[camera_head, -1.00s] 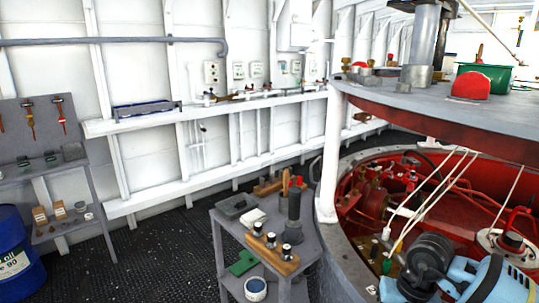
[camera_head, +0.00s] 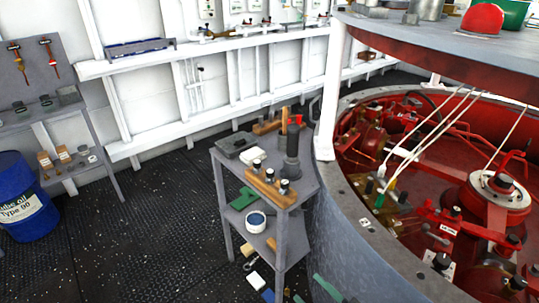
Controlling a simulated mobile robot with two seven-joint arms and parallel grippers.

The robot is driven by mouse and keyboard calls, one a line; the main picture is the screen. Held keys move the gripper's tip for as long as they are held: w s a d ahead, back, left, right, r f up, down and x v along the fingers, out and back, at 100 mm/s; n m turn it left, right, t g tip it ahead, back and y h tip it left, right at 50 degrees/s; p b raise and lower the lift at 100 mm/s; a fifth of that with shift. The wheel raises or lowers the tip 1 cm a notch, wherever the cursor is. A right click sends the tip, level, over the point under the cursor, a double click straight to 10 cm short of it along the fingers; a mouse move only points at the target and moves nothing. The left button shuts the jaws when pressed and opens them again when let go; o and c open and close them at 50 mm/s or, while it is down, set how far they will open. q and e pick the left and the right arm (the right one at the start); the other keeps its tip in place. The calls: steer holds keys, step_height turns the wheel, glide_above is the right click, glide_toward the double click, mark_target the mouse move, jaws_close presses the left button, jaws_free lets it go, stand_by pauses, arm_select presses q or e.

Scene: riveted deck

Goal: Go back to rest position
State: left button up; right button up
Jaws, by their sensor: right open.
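My right gripper (camera_head: 304,285) shows only as two green finger pieces at the bottom edge of the head view. They are apart, with nothing seen between them, to the right of the grey cart's lower part. The rest of this gripper is cut off by the frame. My left gripper is not in view.
A grey cart (camera_head: 234,168) holds tools, a wooden block (camera_head: 268,187) and a white tin (camera_head: 256,221). The round red machine pit (camera_head: 455,190) lies right, under a raised grey plate (camera_head: 440,35). A blue drum (camera_head: 22,195) stands left. Dark floor (camera_head: 150,235) between is clear.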

steer(key=s+d+f+m+g+h, duration=0.3)
steer(key=s+d+f+m+h, duration=0.2)
steer(key=s+f, duration=0.5)
steer(key=s+d+f+m+g+h, duration=0.3)
steer(key=s+d+f+m+h, duration=0.3)
steer(key=s+f, duration=0.3)
steer(key=shift+s+f+m, duration=0.35)
steer(key=shift+f+m, duration=0.25)
steer(key=shift+m, duration=0.1)
